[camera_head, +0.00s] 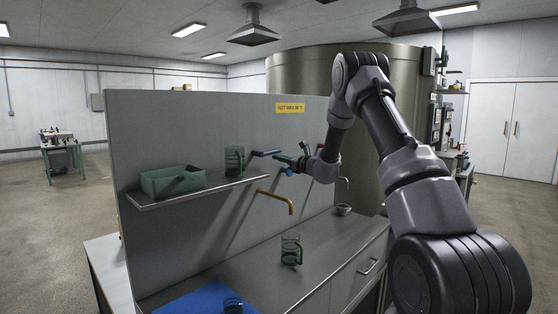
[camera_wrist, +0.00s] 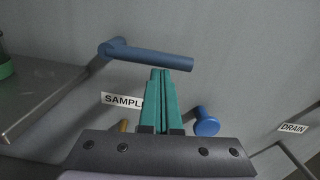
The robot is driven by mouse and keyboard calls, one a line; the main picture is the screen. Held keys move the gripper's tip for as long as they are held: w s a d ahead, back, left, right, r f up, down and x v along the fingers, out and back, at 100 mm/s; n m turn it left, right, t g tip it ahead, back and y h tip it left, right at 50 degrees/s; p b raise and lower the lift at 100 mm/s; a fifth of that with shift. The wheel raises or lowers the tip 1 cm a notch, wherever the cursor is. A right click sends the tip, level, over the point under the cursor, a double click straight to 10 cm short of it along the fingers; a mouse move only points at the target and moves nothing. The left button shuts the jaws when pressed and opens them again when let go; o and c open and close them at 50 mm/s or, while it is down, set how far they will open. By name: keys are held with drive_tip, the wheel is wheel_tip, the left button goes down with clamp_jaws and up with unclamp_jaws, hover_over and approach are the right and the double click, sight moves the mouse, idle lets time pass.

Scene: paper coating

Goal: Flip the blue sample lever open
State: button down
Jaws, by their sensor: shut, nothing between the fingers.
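The blue sample lever (camera_wrist: 155,56) is a blue bar on the grey panel, and it lies nearly level across the wrist view from a pivot at its left. It also shows in the head view (camera_head: 262,153), just left of my gripper. My gripper (camera_wrist: 160,72) has green fingers pressed together and empty. In the wrist view their tips appear just below the right half of the lever; whether they touch it I cannot tell. In the head view my gripper (camera_head: 279,157) reaches in from the right. A SAMPLE label (camera_wrist: 120,101) is partly hidden by the fingers.
A round blue knob (camera_wrist: 206,121) sits right of my fingers, with a DRAIN label (camera_wrist: 293,128) farther right. A shelf (camera_head: 205,190) holds a green bin (camera_head: 172,181) and a green-handled beaker (camera_head: 234,160). A brass spout (camera_head: 279,198) is below. Another beaker (camera_head: 291,247) stands on the counter.

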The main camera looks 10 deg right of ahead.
drive_tip(key=shift+r, duration=0.15)
drive_tip(key=s+a+r+n, duration=0.1)
drive_tip(key=r+n, duration=0.3)
drive_tip(key=n, duration=0.4)
drive_tip(key=s+a+r+n+g, duration=0.1)
drive_tip(key=r+n, duration=0.3)
drive_tip(key=n, duration=0.4)
drive_tip(key=shift+s+a, duration=0.3)
drive_tip(key=shift+a, duration=0.5)
drive_tip(key=shift+s+a+r, duration=0.1)
drive_tip(key=shift+a, duration=0.05)
drive_tip(key=s+d, duration=0.6)
drive_tip(key=d, duration=0.4)
